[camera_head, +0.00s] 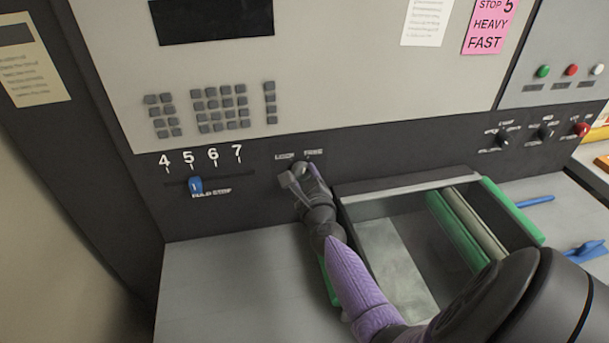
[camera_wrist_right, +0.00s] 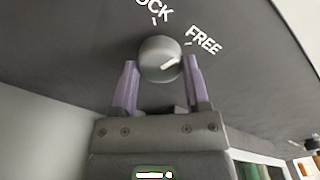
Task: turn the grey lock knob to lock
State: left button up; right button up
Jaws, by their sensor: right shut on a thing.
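The grey lock knob (camera_wrist_right: 158,52) is on the dark panel, between the LOCK and FREE labels in the right wrist view. Its white pointer line slants up and right, toward the FREE mark. My right gripper (camera_wrist_right: 161,72) is shut on the knob, with one purple-grey finger on each side of it. In the head view my right gripper (camera_head: 303,178) reaches the panel just below the two small labels and covers most of the knob. My left gripper is not in view.
Right of my right gripper is an open tray with green rollers (camera_head: 458,228). A blue slider (camera_head: 195,185) sits left, under the numbers 4 to 7. A keypad (camera_head: 220,106) is above. More knobs (camera_head: 545,131) are at far right. The grey table (camera_head: 235,285) is clear at left.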

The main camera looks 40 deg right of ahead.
jog(key=n+p, duration=0.1)
jog(key=n, duration=0.2)
jog(key=shift+n, duration=0.4)
jog(key=n, duration=0.2)
jog(key=shift+r+n+p, duration=0.1)
jog(key=shift+n+p, duration=0.2)
jog(key=shift+p, duration=0.05)
jog(key=n+p, duration=0.1)
jog(key=n, duration=0.2)
jog(key=shift+n+h, duration=0.3)
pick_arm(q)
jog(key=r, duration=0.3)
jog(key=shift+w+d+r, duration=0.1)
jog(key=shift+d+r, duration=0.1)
pick_arm(e)
jog(key=shift+n, duration=0.6)
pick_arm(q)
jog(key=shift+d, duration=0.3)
pick_arm(e)
jog(key=o, duration=1.3)
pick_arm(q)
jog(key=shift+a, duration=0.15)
